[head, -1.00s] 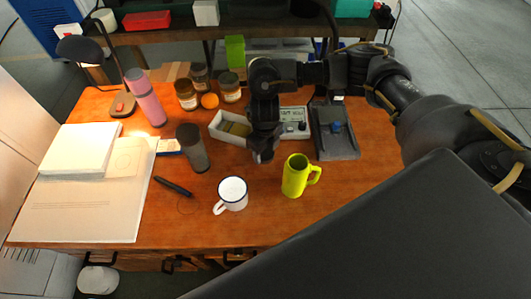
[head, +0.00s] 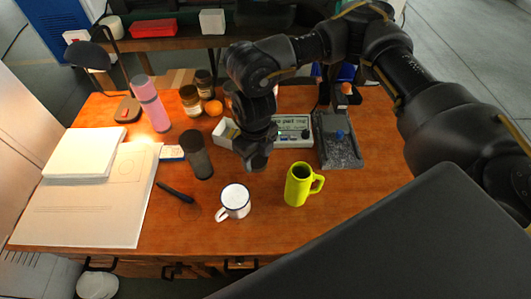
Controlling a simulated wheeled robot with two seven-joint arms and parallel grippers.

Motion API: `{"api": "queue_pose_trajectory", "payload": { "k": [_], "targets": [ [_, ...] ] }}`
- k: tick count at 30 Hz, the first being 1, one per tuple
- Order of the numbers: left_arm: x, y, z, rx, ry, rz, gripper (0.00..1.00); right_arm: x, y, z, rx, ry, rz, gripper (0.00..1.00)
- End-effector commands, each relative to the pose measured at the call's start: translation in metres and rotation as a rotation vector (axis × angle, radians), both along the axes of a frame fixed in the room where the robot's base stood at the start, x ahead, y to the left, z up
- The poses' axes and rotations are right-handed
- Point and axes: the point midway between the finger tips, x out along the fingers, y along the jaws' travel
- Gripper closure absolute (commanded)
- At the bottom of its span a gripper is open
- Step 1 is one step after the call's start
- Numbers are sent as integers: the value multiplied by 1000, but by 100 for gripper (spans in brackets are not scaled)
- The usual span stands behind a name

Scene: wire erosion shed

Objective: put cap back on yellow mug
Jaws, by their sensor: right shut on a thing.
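The yellow mug (head: 298,186), yellow-green with a handle on its right, stands upright on the orange-brown table. Its top is open and dark inside, with no cap on it. My right gripper (head: 256,163) points down, behind and to the left of the mug, apart from it. It is shut on a small dark piece, which I take for the cap; it is mostly hidden by the fingers and too dark to make out. My left gripper is not in view.
A white enamel mug (head: 235,200) stands left of the yellow mug. A dark grey cylinder (head: 197,156), a pink bottle (head: 151,104) and a black pen (head: 175,191) are further left. A grey tray (head: 338,143) lies behind right.

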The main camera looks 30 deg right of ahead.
Motion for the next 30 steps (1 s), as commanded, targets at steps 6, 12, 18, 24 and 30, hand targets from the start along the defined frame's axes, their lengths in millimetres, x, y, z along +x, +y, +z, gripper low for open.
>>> {"api": "queue_pose_trajectory", "payload": {
  "k": [6,12,18,24,30],
  "targets": [
    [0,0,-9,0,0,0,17,-24,33,16,0,-1,6,68],
    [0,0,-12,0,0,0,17,-37,50,26,0,0,3,68],
    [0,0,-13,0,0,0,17,-42,56,30,0,0,0,68],
    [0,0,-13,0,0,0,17,-42,57,31,0,1,-1,68],
    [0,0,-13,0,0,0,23,-42,57,30,0,1,-1,68]
  ]
}}
